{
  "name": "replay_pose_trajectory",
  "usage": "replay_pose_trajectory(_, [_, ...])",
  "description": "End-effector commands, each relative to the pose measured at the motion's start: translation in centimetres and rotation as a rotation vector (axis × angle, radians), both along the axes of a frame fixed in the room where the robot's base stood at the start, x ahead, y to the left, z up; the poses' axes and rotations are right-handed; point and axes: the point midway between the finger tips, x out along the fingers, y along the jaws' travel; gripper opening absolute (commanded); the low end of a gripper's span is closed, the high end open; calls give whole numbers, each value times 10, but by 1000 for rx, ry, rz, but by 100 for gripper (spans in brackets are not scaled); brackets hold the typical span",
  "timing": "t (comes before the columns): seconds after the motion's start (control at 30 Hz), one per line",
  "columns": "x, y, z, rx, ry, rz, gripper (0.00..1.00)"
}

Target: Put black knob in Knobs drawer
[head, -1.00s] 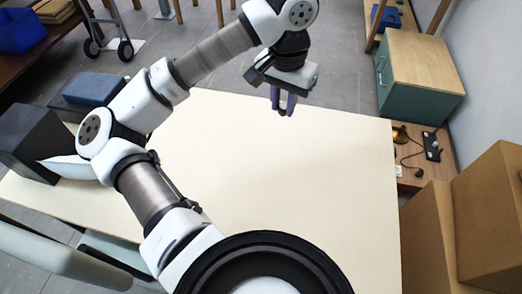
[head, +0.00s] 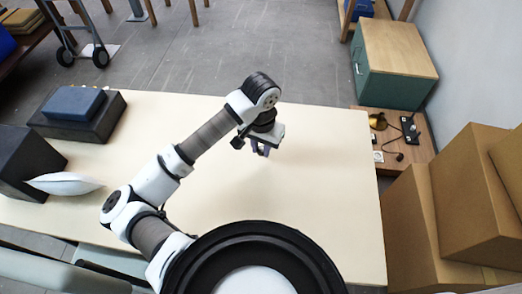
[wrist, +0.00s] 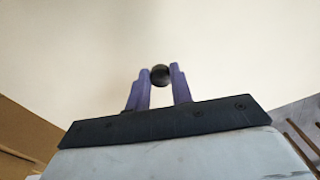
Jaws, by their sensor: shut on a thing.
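The black knob (wrist: 160,75) is a small dark round piece between the tips of my gripper (wrist: 159,78) in the wrist view. The two purple fingers are closed on it from both sides. In the head view my gripper (head: 260,151) is over the cream table, right of its middle, and the knob is too small to make out there. A green cabinet with a wooden top (head: 396,62) stands on the floor beyond the table's far right corner. I cannot read any drawer label on it.
The cream table (head: 310,210) is bare around my gripper. Dark boxes (head: 28,165), a white cushion (head: 62,184) and a blue block (head: 72,103) are at its left. Cardboard boxes (head: 470,190) stand at the right. A low wooden board (head: 395,150) holds a brass lamp part and cable.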

Motion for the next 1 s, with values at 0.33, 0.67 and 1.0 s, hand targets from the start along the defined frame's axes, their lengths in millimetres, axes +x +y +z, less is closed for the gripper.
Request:
replay_pose_trajectory(0.33, [0,0,-30,-1,0,0,1])
replay_pose_trajectory(0.67, [0,0,-34,0,1,0,1])
replay_pose_trajectory(1.0, [0,0,-32,-1,2,0,44])
